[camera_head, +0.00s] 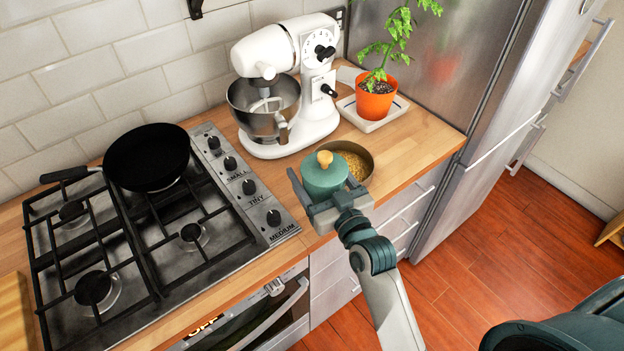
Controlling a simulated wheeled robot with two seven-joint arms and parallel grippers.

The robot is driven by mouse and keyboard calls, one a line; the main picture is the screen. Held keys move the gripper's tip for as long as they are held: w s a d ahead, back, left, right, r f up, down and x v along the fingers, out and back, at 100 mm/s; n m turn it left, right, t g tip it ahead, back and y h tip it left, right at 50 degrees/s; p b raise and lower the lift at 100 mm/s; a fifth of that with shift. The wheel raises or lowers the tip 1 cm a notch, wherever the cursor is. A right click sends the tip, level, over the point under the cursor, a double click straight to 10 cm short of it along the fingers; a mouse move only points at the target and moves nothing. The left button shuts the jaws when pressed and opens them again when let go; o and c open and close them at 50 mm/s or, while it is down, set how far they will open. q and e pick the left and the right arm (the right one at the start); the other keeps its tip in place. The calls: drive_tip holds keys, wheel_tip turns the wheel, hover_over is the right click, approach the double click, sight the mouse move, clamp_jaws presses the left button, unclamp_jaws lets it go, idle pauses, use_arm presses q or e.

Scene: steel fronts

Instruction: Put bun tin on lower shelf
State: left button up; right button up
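A round metal tin (367,155) with a golden-brown inside stands near the counter's front edge, right of the hob. I take it to be the bun tin. A teal lidded pot (322,182) with a wooden knob hides its left front part. My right gripper (326,184) is at the front of the pot, with its fingers spread apart. The left finger shows a gap to the pot. The other finger is partly lost against the pot and tin, and whether it touches either I cannot tell. My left gripper is not in view. No lower shelf can be made out.
A white stand mixer (290,85) and an orange potted plant (376,98) on a white tray stand behind the tin. A gas hob (150,235) with a black pan (147,157) is at left. A steel fridge (478,120) stands right. The counter (425,135) is free right of the tin.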

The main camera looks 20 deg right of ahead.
sight(335, 162)
use_arm(q)
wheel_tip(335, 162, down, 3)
drive_tip(key=b, duration=0.2)
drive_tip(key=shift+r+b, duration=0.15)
drive_tip(key=shift+b, duration=0.15)
use_arm(e)
drive_tip(key=s+d+r, duration=0.2)
drive_tip(key=d+r, duration=0.4)
drive_tip(key=d, duration=0.4)
drive_tip(key=shift+s+d+r, duration=0.15)
drive_tip(key=shift+d+r, duration=0.1)
drive_tip(key=shift+d, duration=0.05)
drive_tip(key=a, duration=0.2)
drive_tip(key=a+f+m+h+b, duration=0.1)
drive_tip(key=a, duration=0.1)
drive_tip(key=a+f+h, duration=0.1)
drive_tip(key=a, duration=0.1)
drive_tip(key=shift+s+a+f+b, duration=0.15)
drive_tip(key=shift+s+b, duration=0.1)
drive_tip(key=shift+b, duration=0.05)
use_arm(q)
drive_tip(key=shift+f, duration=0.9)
use_arm(e)
drive_tip(key=shift+s+a+m+h, duration=0.1)
drive_tip(key=shift+a+m+h, duration=0.3)
drive_tip(key=shift+a, duration=0.25)
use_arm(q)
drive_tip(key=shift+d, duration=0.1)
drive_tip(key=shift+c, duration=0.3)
